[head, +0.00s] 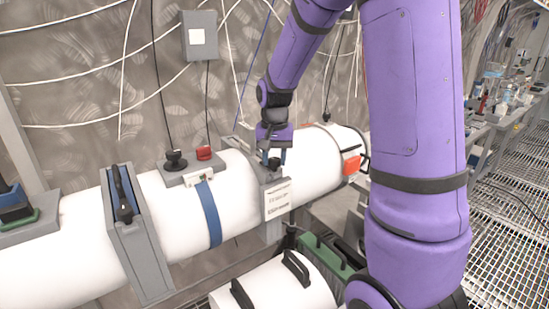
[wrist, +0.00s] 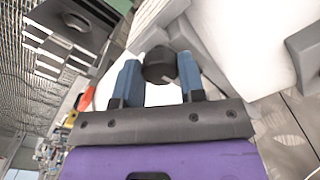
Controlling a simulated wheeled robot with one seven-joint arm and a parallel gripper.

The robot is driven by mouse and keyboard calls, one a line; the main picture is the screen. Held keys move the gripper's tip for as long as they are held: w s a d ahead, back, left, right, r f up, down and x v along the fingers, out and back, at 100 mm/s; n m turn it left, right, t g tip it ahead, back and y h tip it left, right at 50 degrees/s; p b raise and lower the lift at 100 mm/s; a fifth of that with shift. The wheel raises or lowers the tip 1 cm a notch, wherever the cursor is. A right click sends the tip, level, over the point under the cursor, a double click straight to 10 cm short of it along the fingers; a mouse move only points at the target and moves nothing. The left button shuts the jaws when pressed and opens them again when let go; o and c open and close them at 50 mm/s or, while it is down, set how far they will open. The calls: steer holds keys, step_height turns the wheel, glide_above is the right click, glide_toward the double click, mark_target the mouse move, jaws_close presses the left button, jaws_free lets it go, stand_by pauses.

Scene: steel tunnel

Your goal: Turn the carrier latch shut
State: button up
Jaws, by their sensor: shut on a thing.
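My gripper (head: 273,158) points down over a grey clamp (head: 272,180) with a white label, which sits around the white pipe (head: 235,208). In the wrist view, the blue fingers of my gripper (wrist: 160,78) are closed on a dark round knob (wrist: 159,64). I take this knob to be the carrier latch's handle, but its base and turn angle are mostly hidden. In the head view, the fingers hide most of the knob.
A grey collar with a black handle (head: 123,197) stands on the pipe at left. A plate with a black knob (head: 175,160) and a red block (head: 204,153) lies between. An orange block (head: 352,165) is at right. A lower white cylinder (head: 275,283) has black handles.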

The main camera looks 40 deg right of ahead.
mark_target(274, 159)
steer(key=shift+m, duration=0.6)
steer(key=o, duration=0.9)
steer(key=shift+o, duration=0.2)
step_height(274, 159, up, 11)
steer(key=shift+f, duration=0.1)
stand_by(0.4)
